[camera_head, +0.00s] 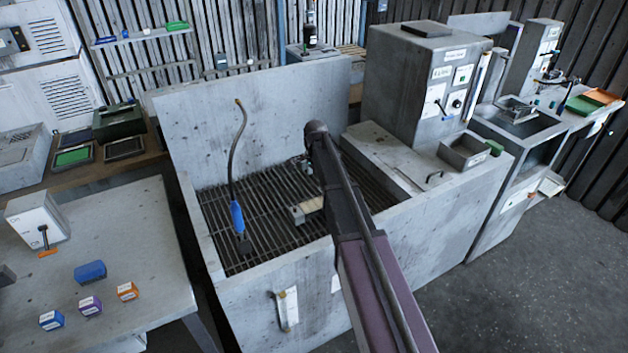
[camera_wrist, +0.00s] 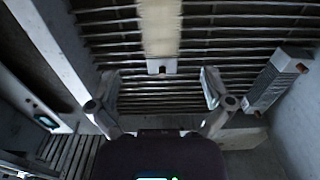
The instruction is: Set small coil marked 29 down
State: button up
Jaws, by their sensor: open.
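My gripper (camera_wrist: 159,88) is open, with its two fingers spread wide in the wrist view. A cream-topped block (camera_wrist: 159,28) with a grey end and a small copper-coloured spot lies on the slatted grate, beyond and between the fingertips, with gaps on both sides. A cream and grey block (camera_head: 307,210) also shows on the grate in the head view. A ribbed grey coil-like block (camera_wrist: 276,82) with a copper-coloured spot lies tilted at the right of the wrist view. No number 29 is readable on either block. In the head view my arm hides most of my gripper.
The grate (camera_head: 265,225) lies inside a grey walled basin (camera_head: 250,110). A hose with a blue handle (camera_head: 238,217) hangs left of the block. A control cabinet (camera_head: 415,85) stands at the right rear. The side table (camera_head: 140,230) holds several small boxes.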

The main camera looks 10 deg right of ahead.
jog(key=s+n, duration=1.4)
jog(key=s, duration=1.4)
jog(key=shift+s, duration=0.4)
jog(key=shift+c, duration=0.2)
